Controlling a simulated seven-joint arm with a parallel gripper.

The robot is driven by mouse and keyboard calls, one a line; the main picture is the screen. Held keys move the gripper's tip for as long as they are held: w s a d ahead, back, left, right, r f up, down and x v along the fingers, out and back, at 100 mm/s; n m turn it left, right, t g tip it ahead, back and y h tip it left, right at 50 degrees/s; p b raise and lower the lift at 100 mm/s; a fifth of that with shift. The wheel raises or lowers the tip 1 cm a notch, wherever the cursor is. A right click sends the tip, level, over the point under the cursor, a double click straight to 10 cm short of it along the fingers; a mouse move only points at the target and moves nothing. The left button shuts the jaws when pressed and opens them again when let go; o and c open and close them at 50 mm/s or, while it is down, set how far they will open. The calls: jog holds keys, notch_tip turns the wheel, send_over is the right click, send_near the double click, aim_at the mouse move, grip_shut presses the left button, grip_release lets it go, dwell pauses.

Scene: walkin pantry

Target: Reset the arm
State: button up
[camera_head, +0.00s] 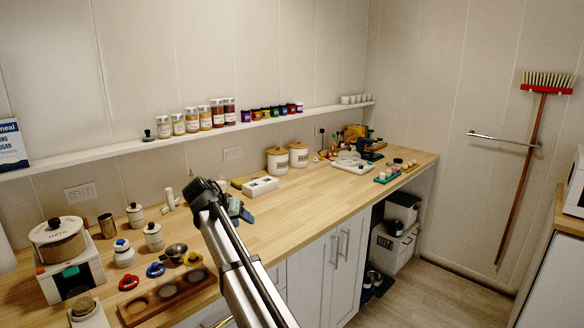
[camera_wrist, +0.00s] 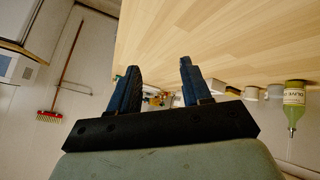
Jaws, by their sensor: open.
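My gripper (camera_head: 242,210) is over the wooden counter (camera_head: 330,195) in the head view, at the end of my arm, which rises from the bottom middle. In the wrist view my gripper (camera_wrist: 158,75) has its two dark blue fingers apart, with nothing between them. The wrist view is upside down, and the counter (camera_wrist: 225,40) fills its upper part. The head view does not show how far the fingertips are above the counter.
At the left are a canister on a scale (camera_head: 62,245), a wooden tray with hollows (camera_head: 165,297) and several small jars. A white box (camera_head: 260,187) stands just right of my gripper. A shelf (camera_head: 110,149) holds jars. A broom (camera_head: 530,145) hangs at right. The middle counter is clear.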

jog(key=w+d+f+m+h, duration=0.1)
jog(key=w+d+f+m, duration=0.1)
jog(key=d+f, duration=0.5)
jog(key=w+d+f+m+h, duration=0.2)
jog(key=d, duration=1)
jog(key=s+d+f+g, duration=0.1)
jog(key=s+d+f, duration=0.3)
jog(key=f, duration=0.4)
jog(key=s+d+f+n+g+y, duration=0.1)
jog(key=s+d+f+g, duration=0.15)
jog(key=f, duration=0.65)
jog(key=s+d+f, duration=0.4)
jog(key=s+f, duration=0.1)
jog(key=f, duration=0.3)
jog(key=s+d+f+n+g+y, duration=0.1)
jog(key=s+d+f+g+y, duration=0.15)
jog(key=s+f, duration=0.8)
jog(key=s+d+f+n+g+y, duration=0.1)
jog(key=s+d+f+n+g, duration=0.15)
jog(key=s+f, duration=0.85)
jog(key=s+f+g+y, duration=0.2)
jog(key=s+f, duration=0.1)
jog(key=s, duration=1.1)
jog(key=s+a+f+g+y, duration=0.1)
jog(key=s+f+g, duration=0.2)
jog(key=s, duration=1.1)
jog(key=shift+s+f+n+y, duration=0.25)
jog(key=shift+s+n+y, duration=0.1)
jog(key=shift+s+n, duration=0.1)
